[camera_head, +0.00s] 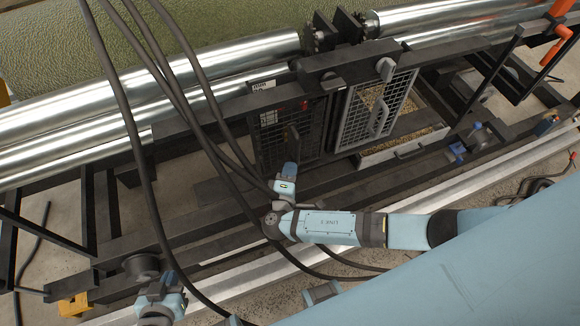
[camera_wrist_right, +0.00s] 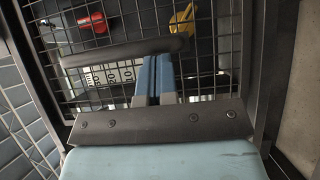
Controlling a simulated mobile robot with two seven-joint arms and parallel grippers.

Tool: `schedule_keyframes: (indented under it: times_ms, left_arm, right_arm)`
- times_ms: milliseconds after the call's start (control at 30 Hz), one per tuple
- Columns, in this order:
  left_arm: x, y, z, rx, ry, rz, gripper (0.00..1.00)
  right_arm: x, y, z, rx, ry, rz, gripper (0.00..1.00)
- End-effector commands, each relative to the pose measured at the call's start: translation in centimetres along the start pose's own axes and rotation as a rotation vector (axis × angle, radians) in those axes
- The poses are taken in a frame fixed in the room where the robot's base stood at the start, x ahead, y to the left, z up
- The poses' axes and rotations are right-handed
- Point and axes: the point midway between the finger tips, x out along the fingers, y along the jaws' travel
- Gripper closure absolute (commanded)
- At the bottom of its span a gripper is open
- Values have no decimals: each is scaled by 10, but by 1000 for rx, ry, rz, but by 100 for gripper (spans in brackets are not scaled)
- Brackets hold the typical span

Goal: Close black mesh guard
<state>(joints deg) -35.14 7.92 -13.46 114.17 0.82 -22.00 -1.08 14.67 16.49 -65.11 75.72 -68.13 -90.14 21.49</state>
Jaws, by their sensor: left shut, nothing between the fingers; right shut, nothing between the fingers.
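The black mesh guard (camera_head: 268,146) is a dark wire panel in a black frame, near the middle of the head view. It fills much of the right wrist view (camera_wrist_right: 215,60). A dark bar handle (camera_wrist_right: 125,51) crosses its front. My right gripper (camera_head: 291,167) is shut and empty, close in front of the guard. In the wrist view its blue fingertips (camera_wrist_right: 154,60) reach the handle; I cannot tell whether they touch it. I cannot tell how far the guard stands from its frame. My left gripper (camera_head: 158,287) is shut and empty at lower left, away from the guard.
A grey mesh guard (camera_head: 375,108) stands right of the black one. Shiny rollers (camera_head: 220,68) and a green turf surface (camera_head: 240,25) lie behind. Black cables (camera_head: 130,125) hang across the head view. Behind the mesh are a red part (camera_wrist_right: 93,23), a yellow part (camera_wrist_right: 181,20) and a numbered scale (camera_wrist_right: 115,74).

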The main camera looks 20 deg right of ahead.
Motion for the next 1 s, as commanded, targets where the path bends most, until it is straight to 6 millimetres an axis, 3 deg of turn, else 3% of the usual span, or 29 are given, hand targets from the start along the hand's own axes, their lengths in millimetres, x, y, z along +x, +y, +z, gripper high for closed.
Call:
schedule_keyframes:
  times_ms: [267, 567, 1000]
  left_arm:
    - [0, 0, -1, 1, 2, 0, 100]
    - [-2, 0, -6, 3, 8, -1, 100]
    - [-1, 0, -2, 3, 4, 0, 100]
  right_arm:
    - [2, 0, 3, -1, 0, 0, 100]
    - [26, 0, 38, -2, -3, 1, 100]
    - [30, 0, 38, -1, -4, 4, 100]
